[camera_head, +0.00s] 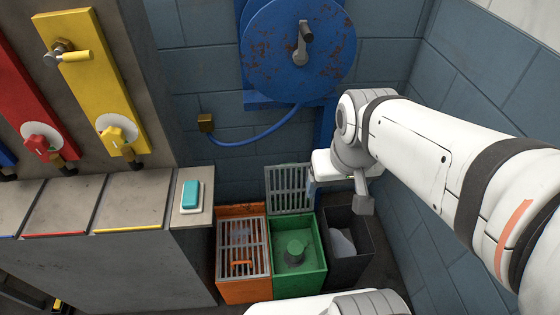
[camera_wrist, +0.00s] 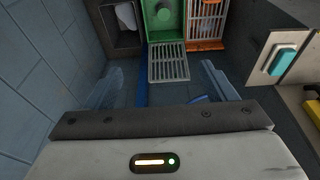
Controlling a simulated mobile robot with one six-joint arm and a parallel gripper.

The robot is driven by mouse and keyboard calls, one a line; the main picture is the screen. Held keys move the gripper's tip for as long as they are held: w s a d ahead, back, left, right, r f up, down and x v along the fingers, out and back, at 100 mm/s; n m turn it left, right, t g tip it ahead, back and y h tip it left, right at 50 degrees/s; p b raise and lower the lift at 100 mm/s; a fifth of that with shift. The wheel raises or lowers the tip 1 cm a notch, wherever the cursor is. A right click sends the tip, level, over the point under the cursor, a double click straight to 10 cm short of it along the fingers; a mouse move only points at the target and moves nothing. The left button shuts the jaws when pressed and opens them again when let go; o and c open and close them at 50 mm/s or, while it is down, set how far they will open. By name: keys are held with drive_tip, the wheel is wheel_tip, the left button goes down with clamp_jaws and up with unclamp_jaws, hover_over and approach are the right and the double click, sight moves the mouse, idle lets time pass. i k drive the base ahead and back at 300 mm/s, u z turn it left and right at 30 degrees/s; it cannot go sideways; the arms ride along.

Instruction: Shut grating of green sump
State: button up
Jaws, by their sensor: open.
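The green sump (camera_head: 314,279) is an open-topped green box on the floor, with a round green knob-like part inside. Its grey slatted grating (camera_head: 289,188) stands raised at the back edge, against the blue wall. In the wrist view the grating (camera_wrist: 168,62) hangs out from the green sump (camera_wrist: 152,36). My gripper (camera_wrist: 160,69) is open, with its two see-through fingers wide apart on either side of the grating in that view. I see no contact between the fingers and the grating. In the head view my wrist is just right of the grating, and the fingertips are unclear.
An orange sump (camera_head: 246,291) with a grating lying over it stands left of the green one. A black bin (camera_head: 361,258) with something pale inside stands to the right. A blue reel (camera_head: 299,45) hangs above. A teal-topped block (camera_head: 191,196) sits on the grey ledge.

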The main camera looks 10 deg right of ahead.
sight(290, 166)
drive_tip(key=z, duration=0.35)
drive_tip(key=k, duration=1.05)
drive_tip(key=u, duration=0.35)
drive_tip(key=i, duration=1.4)
